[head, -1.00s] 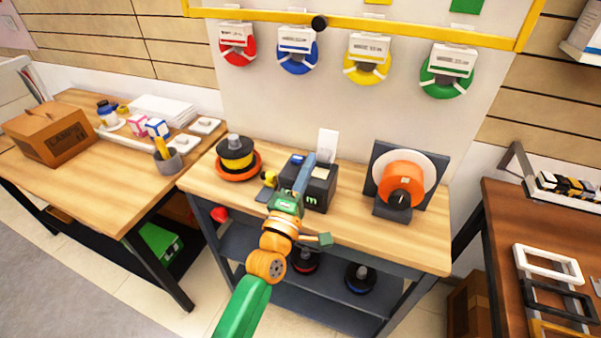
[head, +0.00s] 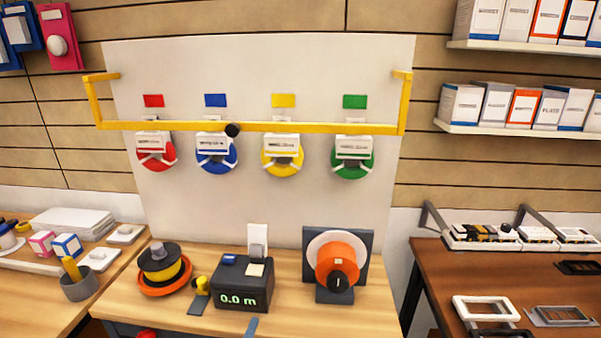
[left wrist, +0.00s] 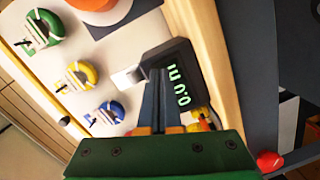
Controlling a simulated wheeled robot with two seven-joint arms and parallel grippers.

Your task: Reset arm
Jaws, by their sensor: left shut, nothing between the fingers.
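My left gripper shows in the left wrist view (left wrist: 158,78) with its two dark fingers together and nothing between them. In the head view only a small grey-blue fingertip (head: 250,327) shows at the bottom edge, in front of the black meter box (head: 240,288); the rest of the arm is out of frame. The meter box reads "0.0 m" and also shows beside the fingers in the left wrist view (left wrist: 180,62). I cannot tell whether the fingers touch it. My right gripper is not in view.
The wooden bench holds a yellow-and-black spool on an orange base (head: 165,270) and an orange reel on a dark stand (head: 337,262). Coloured coils, such as the blue one (head: 216,158), hang under a yellow rail (head: 300,127). A brown table (head: 450,275) stands at right.

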